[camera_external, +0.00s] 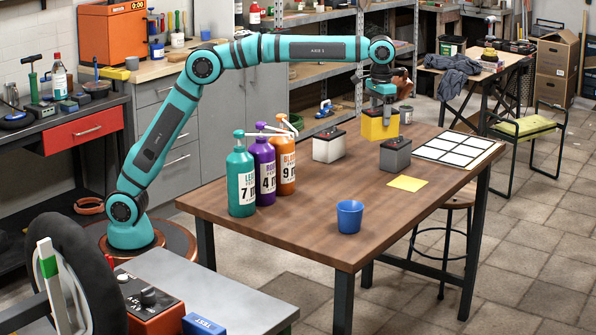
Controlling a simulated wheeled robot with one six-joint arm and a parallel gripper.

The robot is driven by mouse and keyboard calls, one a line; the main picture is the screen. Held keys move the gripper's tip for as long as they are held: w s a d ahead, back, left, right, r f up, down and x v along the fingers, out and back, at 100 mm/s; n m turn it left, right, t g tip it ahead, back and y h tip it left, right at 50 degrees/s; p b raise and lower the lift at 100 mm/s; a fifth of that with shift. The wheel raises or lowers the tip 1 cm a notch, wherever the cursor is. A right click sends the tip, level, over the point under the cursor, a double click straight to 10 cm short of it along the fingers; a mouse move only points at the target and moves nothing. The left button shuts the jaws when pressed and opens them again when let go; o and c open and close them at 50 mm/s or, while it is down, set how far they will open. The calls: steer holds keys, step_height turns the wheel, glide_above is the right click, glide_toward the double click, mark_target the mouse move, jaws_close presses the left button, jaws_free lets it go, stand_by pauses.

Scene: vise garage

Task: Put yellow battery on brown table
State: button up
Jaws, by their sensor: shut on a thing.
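The yellow battery (376,127) is at the back of the brown table (290,249), behind the grey battery. My gripper (383,112) reaches down from above and is shut on the yellow battery. The grey battery hides part of its lower right. I cannot tell whether the battery's underside touches the tabletop or is slightly above it. A white battery (328,148) stands to its left and a grey battery (395,156) stands in front of it, both on the brown table.
Teal (241,183), purple (264,172) and orange (285,165) pump bottles stand left on the table. A blue cup (349,217), a yellow note (407,183) and a white grid sheet (455,149) lie front and right.

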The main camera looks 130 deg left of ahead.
steer(key=s+a+n, duration=0.3)
steer(key=s+a, duration=0.6)
steer(key=a, duration=0.4)
steer(key=s+a+n, duration=0.3)
steer(key=s+a, duration=0.7)
steer(key=a, duration=0.2)
steer(key=shift+w+a+f, duration=0.1)
steer(key=shift+f, duration=2.65)
steer(key=shift+w+a+f, duration=0.1)
steer(key=shift+f, duration=2.6)
steer(key=shift+f, duration=0.1)
steer(key=o, duration=1.8)
steer(key=shift+c, duration=0.2)
step_height(320, 180, up, 12)
